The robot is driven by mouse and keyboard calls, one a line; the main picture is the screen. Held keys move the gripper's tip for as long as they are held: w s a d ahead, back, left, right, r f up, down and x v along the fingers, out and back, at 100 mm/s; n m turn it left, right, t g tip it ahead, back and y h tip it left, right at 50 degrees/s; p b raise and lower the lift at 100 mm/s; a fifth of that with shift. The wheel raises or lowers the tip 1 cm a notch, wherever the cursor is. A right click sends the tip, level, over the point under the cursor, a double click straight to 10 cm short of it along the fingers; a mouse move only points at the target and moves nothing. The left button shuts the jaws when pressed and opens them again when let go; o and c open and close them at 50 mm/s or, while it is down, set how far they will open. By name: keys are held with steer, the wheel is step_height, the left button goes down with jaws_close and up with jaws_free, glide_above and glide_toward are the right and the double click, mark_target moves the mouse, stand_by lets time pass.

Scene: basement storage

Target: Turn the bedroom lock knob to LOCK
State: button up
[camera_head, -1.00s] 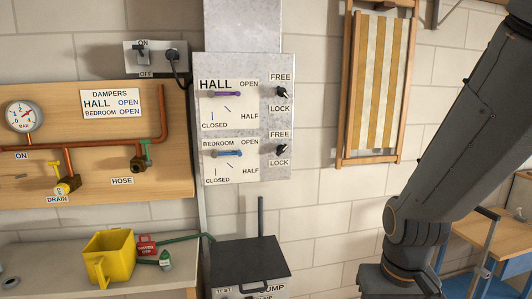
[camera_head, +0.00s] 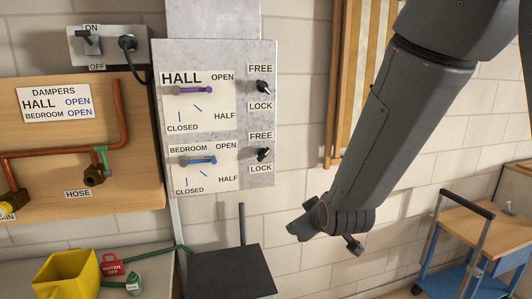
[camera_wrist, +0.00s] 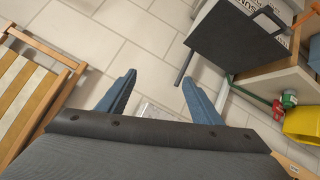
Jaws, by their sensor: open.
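The bedroom lock knob (camera_head: 263,154) is a small black knob on the grey panel (camera_head: 214,135), between the words FREE above and LOCK below. Its pointer is too small to read surely. The blue bedroom lever (camera_head: 199,161) lies beside it, pointing right toward OPEN. The hall lock knob (camera_head: 262,87) sits above. In the wrist view my gripper (camera_wrist: 158,82) shows two blue fingers spread wide, with nothing between them but the floor or wall tiles behind. My arm hangs right of the panel, apart from the knob. The fingers are not clear in the head view.
A dark sump box (camera_head: 230,272) stands below the panel. A yellow jug (camera_head: 68,275) and a red tag (camera_head: 112,264) are at lower left. A striped deck chair (camera_head: 360,60) hangs on the wall behind my arm. A wooden-topped trolley (camera_head: 490,235) stands at right.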

steer(key=w+a+r+n+t+y, duration=0.1)
steer(key=w+a+r+n+t, duration=0.3)
steer(key=r, duration=0.3)
steer(key=n+t+y+p, duration=0.1)
steer(key=t+y+p, duration=0.1)
steer(key=t, duration=0.1)
glide_toward(263, 155)
steer(key=w, duration=0.2)
steer(key=p+x, duration=0.2)
steer(key=x, duration=0.5)
steer(key=shift+s+a, duration=0.1)
steer(key=shift+a, duration=0.05)
steer(key=shift+c, duration=0.2)
steer(key=c, duration=1)
